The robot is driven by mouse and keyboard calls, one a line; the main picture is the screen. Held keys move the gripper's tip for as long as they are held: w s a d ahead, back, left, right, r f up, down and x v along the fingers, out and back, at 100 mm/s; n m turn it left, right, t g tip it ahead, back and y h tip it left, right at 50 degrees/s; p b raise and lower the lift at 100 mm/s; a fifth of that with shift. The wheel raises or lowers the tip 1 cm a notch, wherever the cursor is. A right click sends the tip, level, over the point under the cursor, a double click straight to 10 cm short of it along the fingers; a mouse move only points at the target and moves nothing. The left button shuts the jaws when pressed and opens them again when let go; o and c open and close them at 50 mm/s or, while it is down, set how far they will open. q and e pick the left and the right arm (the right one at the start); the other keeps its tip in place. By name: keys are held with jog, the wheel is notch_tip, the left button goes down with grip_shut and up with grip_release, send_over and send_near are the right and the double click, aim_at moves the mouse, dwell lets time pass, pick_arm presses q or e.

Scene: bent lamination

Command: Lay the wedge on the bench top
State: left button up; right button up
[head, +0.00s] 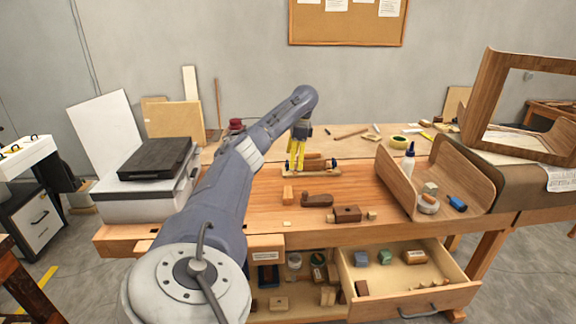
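One arm of mine comes in from the lower left, and I take it as the left one. Its gripper (296,165) has yellow fingers and points down over the bench top (270,215). It is beside or over a small wooden fixture (310,173) with dark knobs. Whether its fingers hold anything is too small to tell. I cannot say for sure which piece is the wedge. A small light-brown block (288,195), a dark brown shaped piece (317,200) and a brown block (345,214) lie on the bench near its front. My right gripper is not in view.
An open drawer (405,275) with several blocks sticks out at the front right. A dark flat case (157,159) sits on a grey box at left. The bench's front middle-left is mostly clear.

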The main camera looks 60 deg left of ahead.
aim_at(287, 192)
pick_arm(q)
jog(key=f, duration=0.5)
jog(key=s+f, duration=0.1)
jog(key=f, duration=0.4)
jog(key=s+f, duration=0.1)
jog(key=f, duration=0.4)
jog(key=shift+s+a, duration=0.15)
jog(key=shift+a, duration=0.25)
jog(key=shift+c, duration=0.2)
jog(key=shift+r, duration=0.1)
jog(key=c, duration=1.2)
